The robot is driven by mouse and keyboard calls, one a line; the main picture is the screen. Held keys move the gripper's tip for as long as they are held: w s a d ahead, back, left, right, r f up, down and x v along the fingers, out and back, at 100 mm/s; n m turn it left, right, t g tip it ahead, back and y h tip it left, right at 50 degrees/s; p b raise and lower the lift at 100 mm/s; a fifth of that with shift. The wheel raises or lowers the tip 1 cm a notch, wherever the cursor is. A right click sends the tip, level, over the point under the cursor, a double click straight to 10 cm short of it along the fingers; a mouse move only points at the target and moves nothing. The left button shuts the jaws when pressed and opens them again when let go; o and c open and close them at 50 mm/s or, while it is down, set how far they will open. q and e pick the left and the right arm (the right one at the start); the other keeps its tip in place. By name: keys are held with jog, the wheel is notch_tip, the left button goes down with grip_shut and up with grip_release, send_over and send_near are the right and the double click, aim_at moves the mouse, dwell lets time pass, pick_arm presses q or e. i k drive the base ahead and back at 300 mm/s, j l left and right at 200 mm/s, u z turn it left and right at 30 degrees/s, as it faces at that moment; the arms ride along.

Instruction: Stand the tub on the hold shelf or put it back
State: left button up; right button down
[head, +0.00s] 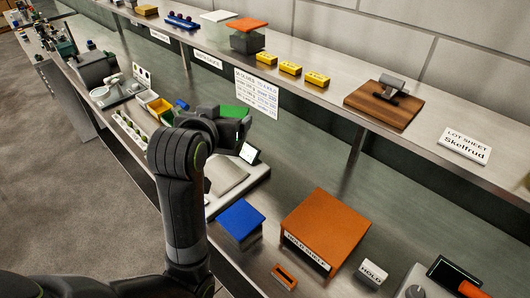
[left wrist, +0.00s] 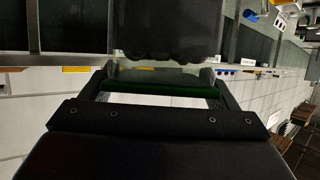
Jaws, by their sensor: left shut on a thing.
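My left gripper (head: 228,128) is above the lower bench, near the scale. It is shut on a green-topped thing (head: 236,112), probably a tub, mostly hidden by the gripper. In the left wrist view a green strip (left wrist: 165,88) with a pale, clear part lies between the fingers (left wrist: 160,80). The orange hold shelf (head: 325,232), labelled HOLD SHELF, stands on the lower bench to the right, apart from the gripper, with its top bare. My right gripper is not in view.
The scale (head: 229,178) is beneath my gripper. The upper shelf (head: 330,92) runs behind, with yellow boxes (head: 290,68) and a wooden board (head: 368,106).

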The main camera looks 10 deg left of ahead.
aim_at(327, 223)
jog(key=k+l+z, duration=0.1)
jog(key=k+z, duration=0.15)
jog(key=k, duration=0.4)
jog(key=z, duration=1.5)
jog(key=k+j+z, duration=0.1)
jog(key=j, duration=0.25)
jog(key=k+j, duration=0.15)
jog(key=j, duration=0.2)
jog(key=k+j+z, duration=0.15)
jog(key=j, duration=0.15)
jog(key=k+j, duration=0.1)
jog(key=j, duration=0.25)
jog(key=z, duration=0.05)
